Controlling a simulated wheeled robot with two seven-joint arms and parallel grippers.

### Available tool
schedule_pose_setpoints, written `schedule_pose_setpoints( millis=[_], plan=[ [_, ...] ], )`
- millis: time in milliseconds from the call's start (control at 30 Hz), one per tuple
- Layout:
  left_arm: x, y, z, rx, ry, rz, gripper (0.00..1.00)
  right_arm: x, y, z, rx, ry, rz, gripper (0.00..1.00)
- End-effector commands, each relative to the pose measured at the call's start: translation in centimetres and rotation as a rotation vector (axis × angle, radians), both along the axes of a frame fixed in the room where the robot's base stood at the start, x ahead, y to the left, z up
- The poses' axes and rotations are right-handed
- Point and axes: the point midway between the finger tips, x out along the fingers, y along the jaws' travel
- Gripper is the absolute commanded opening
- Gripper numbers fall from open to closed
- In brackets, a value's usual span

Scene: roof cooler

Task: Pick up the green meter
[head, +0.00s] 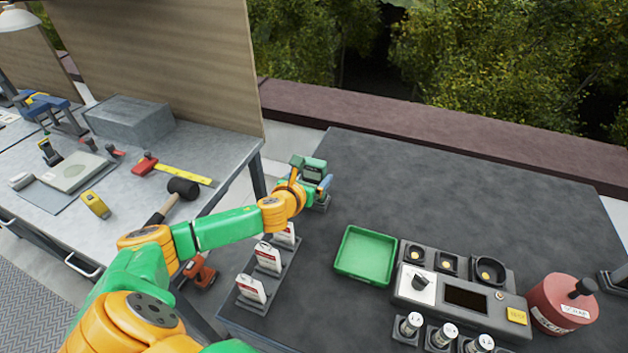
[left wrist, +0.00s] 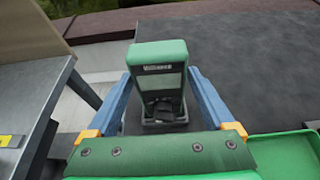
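The green meter (head: 313,168) has a green casing with a dark face. It stands upright in a small grey holder (head: 321,203) at the left end of the dark table. In the left wrist view the meter (left wrist: 158,75) is straight ahead, with its lower part in the holder. My left gripper (left wrist: 160,82) has its two blue fingers spread on either side of the meter. Dark gaps show between the fingers and its lower body; contact near the fingertips is unclear. In the head view the left gripper (head: 318,182) is at the meter and partly hides it. My right gripper is out of view.
A green tray (head: 339,264) lies right of my left arm. A rack of white-and-red packs (head: 267,260) stands beside the arm. A grey device (head: 462,294) and a red canister (head: 562,303) are farther right. The table's back is clear. A workbench with tools (head: 120,175) is left.

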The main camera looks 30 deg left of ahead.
Motion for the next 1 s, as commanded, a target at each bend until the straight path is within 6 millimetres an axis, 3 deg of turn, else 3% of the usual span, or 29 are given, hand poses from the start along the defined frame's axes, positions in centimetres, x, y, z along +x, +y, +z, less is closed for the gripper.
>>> schedule_pose_setpoints(
  millis=[33,300,533,667,767,1000],
  plan=[
    [0.0,0.0,0.0,0.0,0.0,0.0,0.7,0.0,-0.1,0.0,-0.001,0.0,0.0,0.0],
    [0.0,0.0,0.0,0.0,0.0,0.0,0.0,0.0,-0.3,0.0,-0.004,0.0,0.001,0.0],
    [0.0,0.0,0.2,0.0,-0.002,0.0,0.0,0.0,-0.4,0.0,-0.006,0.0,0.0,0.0],
    [0.1,0.0,1.4,0.001,-0.005,-0.001,0.0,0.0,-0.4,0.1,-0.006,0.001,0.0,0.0],
    [0.1,0.1,3.3,0.002,-0.008,0.0,0.0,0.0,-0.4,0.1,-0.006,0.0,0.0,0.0],
    [-4.2,2.7,9.1,0.012,-0.002,0.0,0.0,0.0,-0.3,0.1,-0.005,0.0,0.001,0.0]
  ],
)
